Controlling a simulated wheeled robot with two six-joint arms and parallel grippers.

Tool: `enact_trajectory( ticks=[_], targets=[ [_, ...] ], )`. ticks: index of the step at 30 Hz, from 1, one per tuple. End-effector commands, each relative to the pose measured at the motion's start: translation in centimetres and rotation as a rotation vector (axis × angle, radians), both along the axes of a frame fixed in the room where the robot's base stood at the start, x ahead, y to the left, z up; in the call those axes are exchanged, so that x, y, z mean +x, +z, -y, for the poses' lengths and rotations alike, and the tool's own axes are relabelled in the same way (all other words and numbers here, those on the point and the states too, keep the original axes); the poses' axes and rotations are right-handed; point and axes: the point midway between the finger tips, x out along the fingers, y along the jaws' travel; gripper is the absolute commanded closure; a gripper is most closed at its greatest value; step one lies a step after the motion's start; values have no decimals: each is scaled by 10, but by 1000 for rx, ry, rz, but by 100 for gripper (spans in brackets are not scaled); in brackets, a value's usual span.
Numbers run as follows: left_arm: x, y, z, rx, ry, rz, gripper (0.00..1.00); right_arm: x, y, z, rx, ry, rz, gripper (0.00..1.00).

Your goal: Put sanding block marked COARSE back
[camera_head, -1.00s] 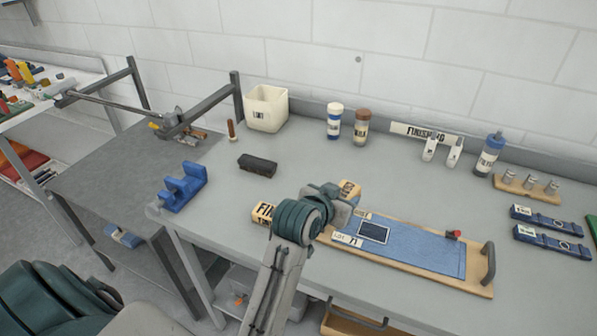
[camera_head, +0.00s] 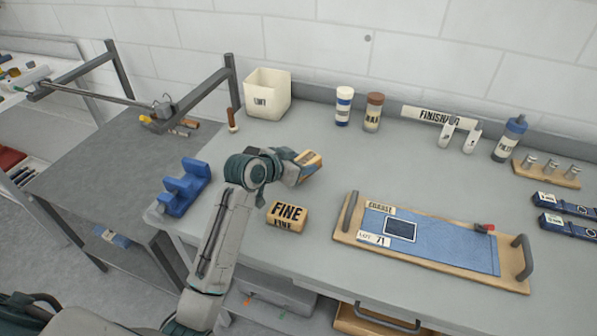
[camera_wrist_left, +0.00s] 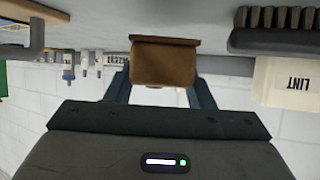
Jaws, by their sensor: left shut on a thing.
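My left gripper (camera_head: 291,170) is shut on a tan sanding block (camera_head: 309,164), held in the air left of the tray. Its marking cannot be read; in the left wrist view the block (camera_wrist_left: 165,64) shows as a brown body with a darker edge. A second block (camera_head: 287,215), marked FINE, sits on the bench just in front of the gripper. The wooden tray (camera_head: 345,232) with a blue mat (camera_head: 450,247) lies to the right; a label on it seems to read COARSE (camera_head: 381,208). My right gripper is not in view.
A white LINT bin (camera_head: 267,92) stands at the back. A dark brush (camera_wrist_left: 275,40) shows near it in the left wrist view. A blue holder (camera_head: 184,187) sits at the bench's left edge. Bottles (camera_head: 344,106) line the back. The bench between block and tray is clear.

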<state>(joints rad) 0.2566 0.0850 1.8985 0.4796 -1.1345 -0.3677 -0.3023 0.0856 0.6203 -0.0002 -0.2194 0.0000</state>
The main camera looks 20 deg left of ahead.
Motion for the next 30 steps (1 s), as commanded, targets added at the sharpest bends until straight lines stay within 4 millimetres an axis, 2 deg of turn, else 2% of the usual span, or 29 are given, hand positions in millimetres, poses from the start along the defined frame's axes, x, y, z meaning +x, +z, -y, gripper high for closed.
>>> enact_trajectory(
  ticks=[8,19,20,21,23,30],
  targets=[
    [-1,-35,0,0,1,-3,100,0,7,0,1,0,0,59],
    [0,-40,0,0,1,0,100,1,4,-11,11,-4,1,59],
    [-1,-41,0,1,1,-1,50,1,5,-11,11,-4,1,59],
    [-1,-40,0,1,1,-1,42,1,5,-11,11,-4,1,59],
    [-1,-40,0,1,1,-1,30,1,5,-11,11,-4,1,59],
    [0,-40,0,1,1,-1,30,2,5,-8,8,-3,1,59]
  ],
)
